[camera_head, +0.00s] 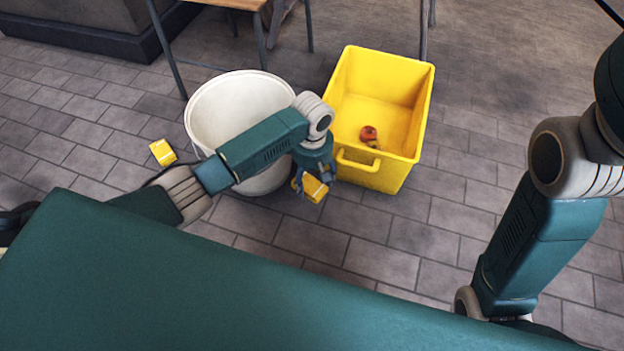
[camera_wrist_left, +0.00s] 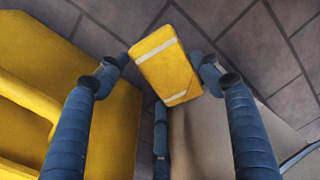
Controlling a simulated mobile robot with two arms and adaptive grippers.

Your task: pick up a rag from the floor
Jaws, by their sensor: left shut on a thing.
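A yellow rag (camera_head: 310,187) with pale stripes is held in my left gripper (camera_head: 314,182), in front of the white bucket and the yellow bin. In the left wrist view the rag (camera_wrist_left: 166,65) sits between the fingertips of the left gripper (camera_wrist_left: 164,72), which is shut on it. Behind it the grey floor tiles show. A second yellow rag (camera_head: 163,152) with a pale stripe lies on the floor left of the bucket. My right arm shows at the right of the head view, but its gripper is not visible.
A white bucket (camera_head: 205,105) stands behind my left arm. A yellow bin (camera_head: 425,95) stands right of it, with a small red-orange object (camera_head: 368,134) inside. A table (camera_head: 235,4) with thin legs is at the back. Tiled floor right of the bin is clear.

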